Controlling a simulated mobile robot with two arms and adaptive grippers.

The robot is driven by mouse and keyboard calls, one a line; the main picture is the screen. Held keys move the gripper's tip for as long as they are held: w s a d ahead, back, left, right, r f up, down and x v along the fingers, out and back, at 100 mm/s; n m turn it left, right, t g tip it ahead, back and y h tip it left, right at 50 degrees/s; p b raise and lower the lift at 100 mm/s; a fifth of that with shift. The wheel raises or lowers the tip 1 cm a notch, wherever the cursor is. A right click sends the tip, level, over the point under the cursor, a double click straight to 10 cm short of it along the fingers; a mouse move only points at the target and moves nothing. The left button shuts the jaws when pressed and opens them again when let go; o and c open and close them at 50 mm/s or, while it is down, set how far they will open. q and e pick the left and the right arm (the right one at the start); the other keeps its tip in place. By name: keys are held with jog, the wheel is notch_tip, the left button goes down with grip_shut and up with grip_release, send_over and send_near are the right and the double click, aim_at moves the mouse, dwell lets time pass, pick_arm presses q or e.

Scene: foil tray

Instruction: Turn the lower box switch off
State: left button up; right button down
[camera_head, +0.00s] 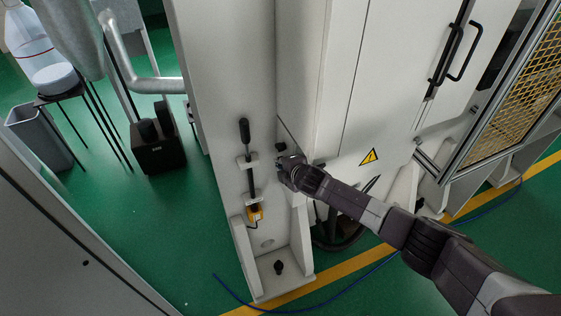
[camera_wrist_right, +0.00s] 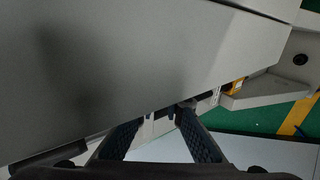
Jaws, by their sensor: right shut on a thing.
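My right gripper (camera_head: 281,166) is at the side of the tall pale cabinet, at the inner corner beside a vertical black-handled rod. In the right wrist view its two ribbed fingers (camera_wrist_right: 163,115) lean inward around a small dark part on a pale mount, which is mostly hidden. The gripper is shut on this part. I cannot make out clearly whether it is the lower box switch, or its on or off position. Below the rod is a small yellow unit (camera_head: 255,213), also seen in the right wrist view (camera_wrist_right: 237,86). My left gripper is out of view.
The cabinet's pale side panel (camera_wrist_right: 120,60) fills much of the right wrist view, close to the fingers. The black-handled rod (camera_head: 245,133) stands just left of the gripper. A blue cable (camera_head: 300,311) lies on the green floor. A black box (camera_head: 158,148) stands at left.

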dwell(0.4)
jog(key=c, duration=2)
grip_release()
